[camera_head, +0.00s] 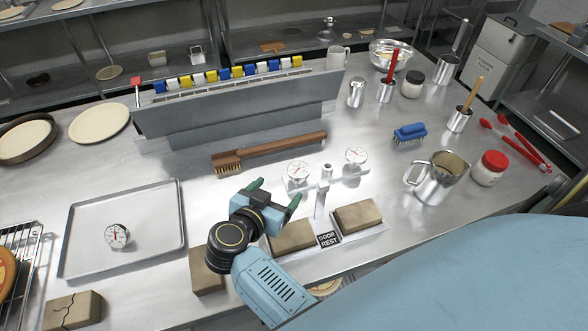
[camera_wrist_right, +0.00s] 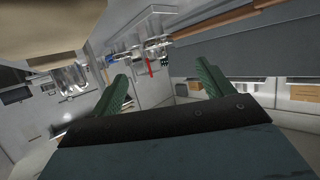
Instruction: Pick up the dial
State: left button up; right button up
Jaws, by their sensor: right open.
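Three round white-faced dials with red needles show in the head view. One dial (camera_head: 117,236) rests on the metal tray (camera_head: 72,265) at the left. Two more, a nearer dial (camera_head: 298,172) and a farther dial (camera_head: 355,155), sit on a small metal stand (camera_head: 322,195) near the middle of the table. My right gripper (camera_head: 276,193) is open, just left of the nearer dial, with no object seen between its green fingers. In the right wrist view its fingers (camera_wrist_right: 164,86) are spread, with no dial clearly visible. My left gripper is not in view.
A wooden brush (camera_head: 270,152) lies behind my right gripper, before a grey rack (camera_head: 235,115) with coloured clips. Brown blocks, including one (camera_head: 358,215), and a "DOOR REST" sign (camera_head: 328,240) stand nearby. A metal pitcher (camera_head: 437,182) and a blue brush (camera_head: 410,132) are to the right.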

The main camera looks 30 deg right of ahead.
aim_at(296, 172)
jog(key=shift+d+f, duration=0.1)
jog(key=shift+f, duration=0.2)
jog(key=shift+g, duration=0.3)
jog(key=x, duration=0.7)
jog(key=shift+b+x, duration=0.5)
jog(key=shift+x, duration=2.45)
jog(key=shift+w+r, duration=0.1)
jog(key=shift+r, duration=0.1)
jog(key=shift+c, duration=0.4)
jog(key=c, duration=1)
